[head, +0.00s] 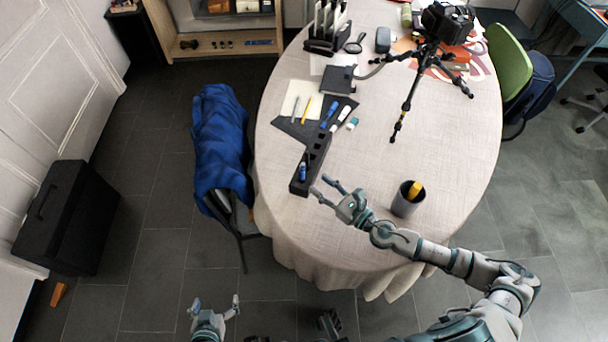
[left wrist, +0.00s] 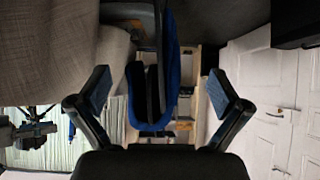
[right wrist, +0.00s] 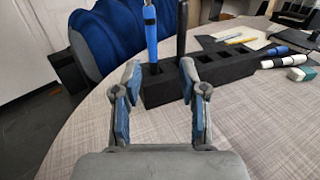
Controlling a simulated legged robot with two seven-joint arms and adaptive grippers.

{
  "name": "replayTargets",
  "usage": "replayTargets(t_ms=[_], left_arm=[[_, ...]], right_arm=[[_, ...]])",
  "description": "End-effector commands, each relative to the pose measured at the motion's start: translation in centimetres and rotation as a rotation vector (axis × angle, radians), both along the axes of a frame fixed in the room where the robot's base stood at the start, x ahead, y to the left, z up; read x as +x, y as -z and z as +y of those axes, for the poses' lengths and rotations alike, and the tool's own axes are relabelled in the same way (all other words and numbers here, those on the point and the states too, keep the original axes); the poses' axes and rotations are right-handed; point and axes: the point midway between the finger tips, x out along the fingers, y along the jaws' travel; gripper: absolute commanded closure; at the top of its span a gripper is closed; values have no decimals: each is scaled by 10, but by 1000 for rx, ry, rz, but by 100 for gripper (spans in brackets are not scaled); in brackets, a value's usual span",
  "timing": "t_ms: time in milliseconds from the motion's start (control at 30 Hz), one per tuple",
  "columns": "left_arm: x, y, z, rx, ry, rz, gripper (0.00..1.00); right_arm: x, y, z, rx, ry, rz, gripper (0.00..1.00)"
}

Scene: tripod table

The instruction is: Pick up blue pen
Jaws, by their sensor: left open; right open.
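The blue pen (right wrist: 151,35) stands upright in the near-left slot of a long black holder (right wrist: 220,68) in the right wrist view. In the head view the blue pen (head: 303,171) shows at the holder's near end (head: 298,188). A dark pen or stick (right wrist: 182,25) stands beside it. My right gripper (head: 322,188) is open and empty just right of that end. In the right wrist view its fingers (right wrist: 160,75) frame the pen's base from in front, apart from it. My left gripper (head: 215,303) is open and empty, low beside the table; its fingers also show in the left wrist view (left wrist: 158,90).
Blue and white markers (head: 340,115), an eraser (head: 352,124) and a notepad with pencils (head: 300,100) lie beyond the holder. A dark cup (head: 405,205) with a yellow item stands near my right forearm. A chair with a blue cloth (head: 220,140) borders the table's left.

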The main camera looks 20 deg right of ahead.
Motion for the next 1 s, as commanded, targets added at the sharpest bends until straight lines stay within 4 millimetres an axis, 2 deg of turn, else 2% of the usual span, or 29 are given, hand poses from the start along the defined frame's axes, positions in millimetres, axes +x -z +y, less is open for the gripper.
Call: replayTargets(t_ms=[233, 500, 767, 800, 967, 1000], left_arm=[[-6, 3, 2, 12, -2, 40, 0], [-12, 8, 4, 21, -4, 79, 0], [-12, 8, 5, 22, -4, 82, 0], [-12, 8, 5, 22, -4, 82, 0], [-12, 8, 5, 21, -4, 81, 0], [-12, 8, 5, 21, -4, 81, 0]], right_arm=[[14, -1, 10, 1, -1, -2, 58], [45, 1, 32, 1, 0, 0, 58], [48, 1, 34, 0, 0, 1, 58], [48, 1, 34, 0, -1, 1, 60], [48, 2, 34, 0, 0, 1, 100], [48, 2, 34, 0, 0, 1, 100]])
